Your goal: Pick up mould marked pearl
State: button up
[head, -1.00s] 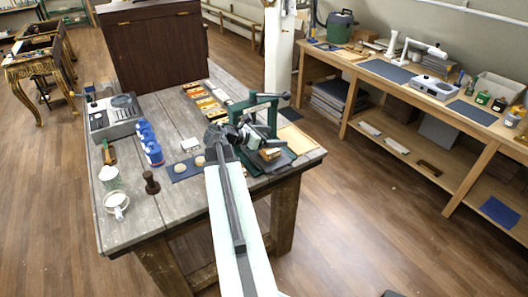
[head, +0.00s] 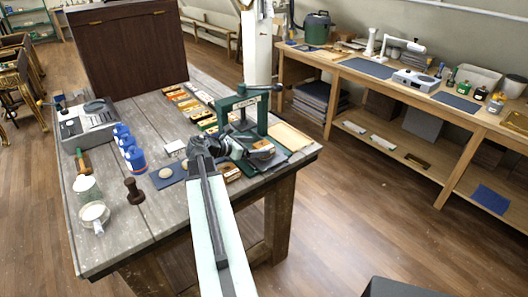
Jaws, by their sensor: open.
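My gripper (head: 238,151) is at the end of my arm in the middle of the head view, in front of the green press (head: 242,101) on the grey wooden table (head: 110,240). Its jaws are small and dark here, and nothing shows held between them. Small wooden blocks lie by the press: one (head: 231,173) just below my gripper and one (head: 262,150) to its right. Their markings are too small to read, so I cannot tell which mould is marked pearl. My wrist hides part of the table around the press base.
A blue mat with round pale pieces (head: 166,173), a dark stamp-like piece (head: 134,191), blue bottles (head: 134,158) and a glass measuring cup (head: 94,218) stand left of my arm. A row of coloured boxes (head: 186,101) lies behind.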

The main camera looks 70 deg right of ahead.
aim_at(260, 146)
jog(key=b+x, duration=0.1)
jog(key=x, duration=0.1)
jog(key=b+x, duration=0.1)
jog(key=x, duration=0.1)
jog(key=shift+s+f, duration=0.2)
jog(key=shift+f, duration=0.15)
jog(key=shift+s+d+f, duration=0.1)
jog(key=shift+s+d, duration=0.1)
jog(key=shift+d, duration=0.15)
jog(key=c, duration=1.5)
